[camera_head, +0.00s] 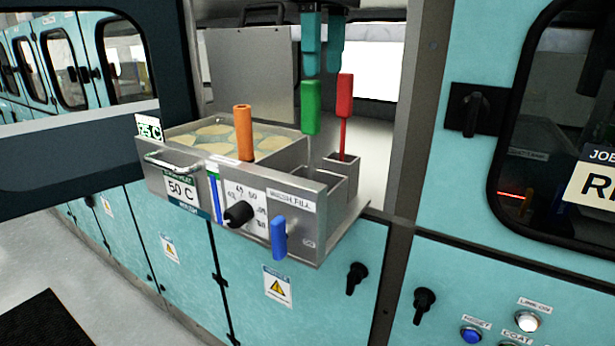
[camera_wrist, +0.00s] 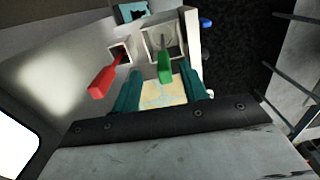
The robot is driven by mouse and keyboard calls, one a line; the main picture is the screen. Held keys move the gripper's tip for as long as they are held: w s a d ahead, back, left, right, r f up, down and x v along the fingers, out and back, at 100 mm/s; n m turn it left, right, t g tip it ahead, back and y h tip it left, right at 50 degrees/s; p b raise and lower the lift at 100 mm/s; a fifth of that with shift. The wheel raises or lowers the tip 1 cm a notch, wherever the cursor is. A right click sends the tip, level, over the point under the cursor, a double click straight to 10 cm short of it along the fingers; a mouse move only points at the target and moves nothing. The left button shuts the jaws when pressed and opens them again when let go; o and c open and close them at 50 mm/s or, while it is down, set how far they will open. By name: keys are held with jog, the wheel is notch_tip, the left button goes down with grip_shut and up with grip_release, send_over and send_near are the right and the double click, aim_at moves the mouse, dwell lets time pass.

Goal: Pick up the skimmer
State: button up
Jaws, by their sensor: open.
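No tool is labelled as the skimmer. A green-handled tool (camera_head: 311,107) stands upright with a thin shaft going down to the metal holders; its green handle also shows in the wrist view (camera_wrist: 164,67). A red-handled tool (camera_head: 345,95) stands in a small metal cup (camera_head: 341,162) to its right. An orange handle (camera_head: 243,132) rises from the front of the bath. My gripper (camera_head: 322,60) has its teal fingers open and apart just above the green handle. In the wrist view, the green handle appears between the fingers (camera_wrist: 162,75), not clasped. The tools' lower ends are mostly hidden.
The metal bath (camera_head: 187,148) holds liquid with pale yellow pieces and has a 50 C label. A black knob (camera_head: 238,214) and a blue handle (camera_head: 279,238) are on the unit's front. A grey upright post (camera_head: 408,110) stands to the right. A metal panel stands behind.

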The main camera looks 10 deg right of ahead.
aim_at(310, 132)
jog(key=shift+w+a+r, duration=0.15)
jog(key=shift+w+a, duration=0.2)
jog(key=shift+a, duration=0.15)
jog(key=shift+w+a+f, duration=0.1)
jog(key=shift+f, duration=0.2)
jog(key=f, duration=0.6)
jog(key=shift+a+f, duration=0.25)
jog(key=shift+f, duration=0.15)
grip_shut()
